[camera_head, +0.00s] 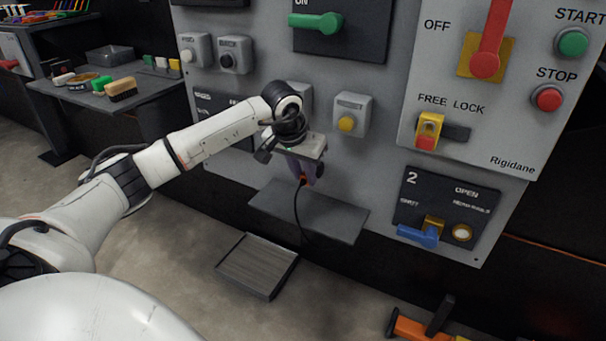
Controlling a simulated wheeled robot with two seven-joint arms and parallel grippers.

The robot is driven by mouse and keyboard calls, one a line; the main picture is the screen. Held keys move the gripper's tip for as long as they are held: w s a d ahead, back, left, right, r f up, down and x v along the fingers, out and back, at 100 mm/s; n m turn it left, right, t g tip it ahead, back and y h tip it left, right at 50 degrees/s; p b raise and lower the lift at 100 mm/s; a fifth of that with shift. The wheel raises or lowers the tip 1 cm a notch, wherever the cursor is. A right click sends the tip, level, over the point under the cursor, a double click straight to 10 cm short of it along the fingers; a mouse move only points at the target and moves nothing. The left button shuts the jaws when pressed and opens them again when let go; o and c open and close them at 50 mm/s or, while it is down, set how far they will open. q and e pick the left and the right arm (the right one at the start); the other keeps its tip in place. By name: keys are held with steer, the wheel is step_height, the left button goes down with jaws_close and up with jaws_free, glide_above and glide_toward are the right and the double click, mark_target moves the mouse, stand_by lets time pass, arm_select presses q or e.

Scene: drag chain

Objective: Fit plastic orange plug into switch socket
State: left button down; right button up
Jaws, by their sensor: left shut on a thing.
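My left gripper (303,174) reaches in from the left and points down in front of the grey panel. It is shut on a small orange plug (303,181), of which only a bit shows between the fingers. A dark cable (298,208) hangs from the plug over a small grey shelf (322,217). I cannot make out the switch socket; the arm and gripper cover part of the panel behind them. My right gripper is not in view.
The grey panel (386,173) carries a yellow button (346,124), a green lever (316,21), a red lever (485,62) and a blue lever (417,236). A grey tray (257,265) is below the shelf. A side table (135,91) with brushes stands at left.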

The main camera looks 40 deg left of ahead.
arm_select(q)
steer(key=shift+w+a+r, duration=0.1)
steer(key=shift+w+a, duration=0.05)
steer(key=shift+w, duration=0.55)
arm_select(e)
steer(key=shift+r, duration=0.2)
arm_select(q)
steer(key=c, duration=1.5)
jaws_free()
steer(key=shift+o, duration=0.2)
steer(key=shift+s+r+p, duration=0.1)
steer(key=shift+r+p, duration=0.3)
steer(key=shift+r, duration=0.15)
steer(key=p+v, duration=0.2)
steer(key=v, duration=0.7)
steer(key=shift+s, duration=0.2)
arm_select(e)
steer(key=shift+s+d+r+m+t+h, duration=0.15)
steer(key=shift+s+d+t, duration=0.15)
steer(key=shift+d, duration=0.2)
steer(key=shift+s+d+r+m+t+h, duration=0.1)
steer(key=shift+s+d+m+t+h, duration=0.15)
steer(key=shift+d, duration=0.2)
